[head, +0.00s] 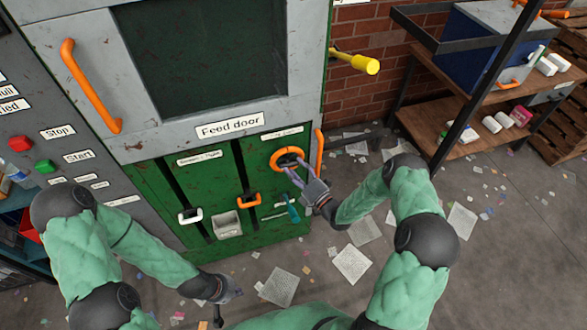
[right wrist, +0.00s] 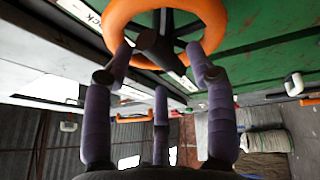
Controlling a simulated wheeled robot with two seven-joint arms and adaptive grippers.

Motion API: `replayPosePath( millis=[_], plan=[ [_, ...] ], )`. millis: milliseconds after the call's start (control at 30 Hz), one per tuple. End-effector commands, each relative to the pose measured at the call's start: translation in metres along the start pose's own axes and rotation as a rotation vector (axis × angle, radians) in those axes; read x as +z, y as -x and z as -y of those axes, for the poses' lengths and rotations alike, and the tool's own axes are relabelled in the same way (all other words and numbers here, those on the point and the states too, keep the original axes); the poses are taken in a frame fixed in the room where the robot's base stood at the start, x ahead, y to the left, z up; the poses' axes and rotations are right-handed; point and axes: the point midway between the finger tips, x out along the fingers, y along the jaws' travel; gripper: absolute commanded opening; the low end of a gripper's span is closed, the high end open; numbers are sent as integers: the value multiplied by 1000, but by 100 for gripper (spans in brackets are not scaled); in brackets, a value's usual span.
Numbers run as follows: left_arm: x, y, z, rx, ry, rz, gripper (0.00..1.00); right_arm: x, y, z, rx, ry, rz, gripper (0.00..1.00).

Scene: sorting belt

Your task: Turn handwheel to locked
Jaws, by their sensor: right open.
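The orange handwheel (head: 275,160) is mounted on the green panel below the feed door, near its right edge. In the right wrist view its orange rim (right wrist: 212,22) fills the top middle, with dark spokes and a dark hub. My right gripper (head: 294,174) is at the wheel. Its purple fingers (right wrist: 160,60) are spread apart, two of them reaching up to the rim on either side of the hub and a third below. Whether they touch the rim I cannot tell. My left gripper (head: 222,290) hangs low at the bottom middle, dark and small, its fingers unclear.
Sliding handles, one white (head: 190,216) and one orange (head: 249,200), sit left of the wheel. An orange bar handle (head: 319,152) stands close to its right. A yellow-ended lever (head: 366,65) juts out above. Shelves (head: 470,115) stand at the right; scraps litter the floor.

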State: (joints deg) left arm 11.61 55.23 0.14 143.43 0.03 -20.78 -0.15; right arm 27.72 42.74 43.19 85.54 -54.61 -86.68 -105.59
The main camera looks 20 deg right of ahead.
Motion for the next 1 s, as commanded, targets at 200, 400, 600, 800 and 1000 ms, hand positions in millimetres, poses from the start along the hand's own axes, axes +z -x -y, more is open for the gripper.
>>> replayPosePath(
  millis=[200,400,600,800,1000],
  plan=[
    [0,-1,0,0,0,0,0,0,-11,0,-1,0,0,57],
    [0,-1,0,0,0,0,0,0,-11,0,-1,-1,0,57],
    [0,-1,0,0,0,0,0,0,-11,0,-1,-1,0,11],
    [0,-1,0,0,0,0,0,0,-11,0,-1,-2,0,0],
    [0,-6,2,0,0,0,0,-1,-10,2,12,-31,6,0]
  ],
)
